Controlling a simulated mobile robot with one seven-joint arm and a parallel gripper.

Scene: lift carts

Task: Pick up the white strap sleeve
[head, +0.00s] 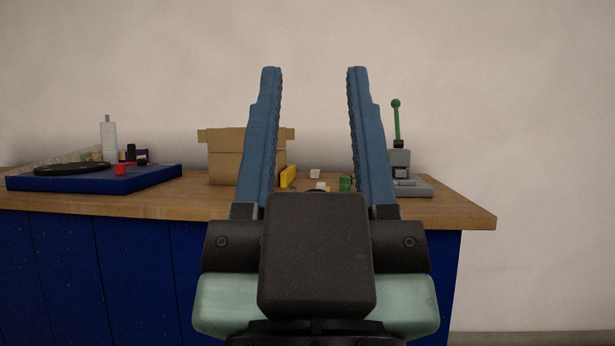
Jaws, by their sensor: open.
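My gripper (314,70) is open and empty, its two blue fingers pointing up in front of the workbench. A small white piece (321,186) lies on the wooden bench top (455,205), seen between the fingers and well beyond them. It may be the white strap sleeve, but it is too small to tell. My gripper body hides the bench just in front of it. A taller white upright piece (108,143) with a grey pin stands on the blue tray (80,184) at the left.
A cardboard box (222,160) stands behind the left finger. A yellow block (288,177) and green pieces (346,183) lie near the small white piece. A grey device (400,160) with a green lever stands at the right. A black disc and red piece (122,169) lie on the tray.

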